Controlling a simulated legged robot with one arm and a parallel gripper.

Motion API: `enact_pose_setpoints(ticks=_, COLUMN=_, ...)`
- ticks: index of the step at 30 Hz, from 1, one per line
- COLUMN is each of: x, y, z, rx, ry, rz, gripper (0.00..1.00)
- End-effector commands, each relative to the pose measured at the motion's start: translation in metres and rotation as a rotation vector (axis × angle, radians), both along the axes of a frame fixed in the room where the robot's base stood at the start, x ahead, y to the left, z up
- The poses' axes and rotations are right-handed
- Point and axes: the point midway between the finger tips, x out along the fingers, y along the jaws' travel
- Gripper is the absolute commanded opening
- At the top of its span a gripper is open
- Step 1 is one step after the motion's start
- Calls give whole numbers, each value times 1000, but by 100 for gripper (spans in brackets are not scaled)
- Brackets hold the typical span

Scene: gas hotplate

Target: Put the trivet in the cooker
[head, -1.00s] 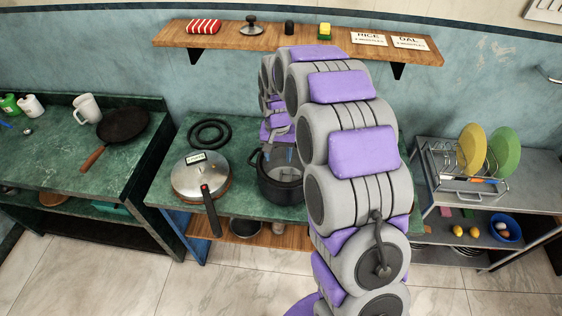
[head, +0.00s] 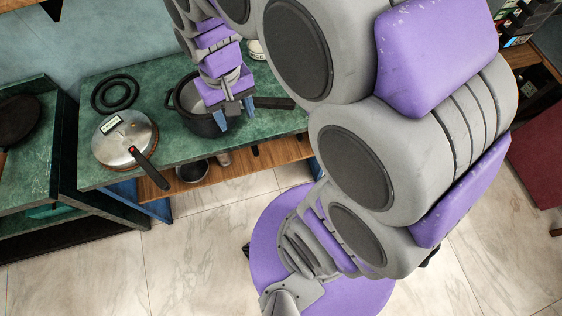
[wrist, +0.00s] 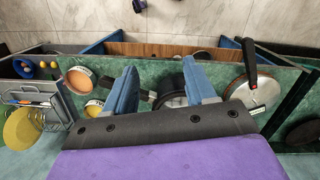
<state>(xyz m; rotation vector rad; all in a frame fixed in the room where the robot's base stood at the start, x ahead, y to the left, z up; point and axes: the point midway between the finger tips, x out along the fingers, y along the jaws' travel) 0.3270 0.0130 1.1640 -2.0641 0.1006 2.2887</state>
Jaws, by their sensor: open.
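The cooker is an open black pot (head: 186,118) on the green counter in the head view; its grey inside shows in part. It also shows in the wrist view (wrist: 173,102), partly behind a finger. My gripper (head: 234,114) has its blue fingers apart at the pot's right side in the head view. I cannot tell whether the fingers touch the pot. I cannot make out the trivet for certain; the pot's bottom is hidden.
In the wrist view, round pans (wrist: 78,78) and a dish rack (wrist: 30,98) are at left. A lower shelf (head: 235,165) runs under the counter.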

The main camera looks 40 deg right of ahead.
Motion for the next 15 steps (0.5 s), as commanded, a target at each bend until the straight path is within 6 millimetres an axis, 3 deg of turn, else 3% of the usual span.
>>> enact_pose_setpoints(ticks=3, x=-48, y=-4, z=8, rx=1, ry=12, rz=24, gripper=55)
enact_pose_setpoints(ticks=9, x=-115, y=-7, z=9, rx=3, ry=39, rz=63, gripper=55)
enact_pose_setpoints(ticks=15, x=-151, y=-8, z=5, rx=7, ry=53, rz=83, gripper=55)
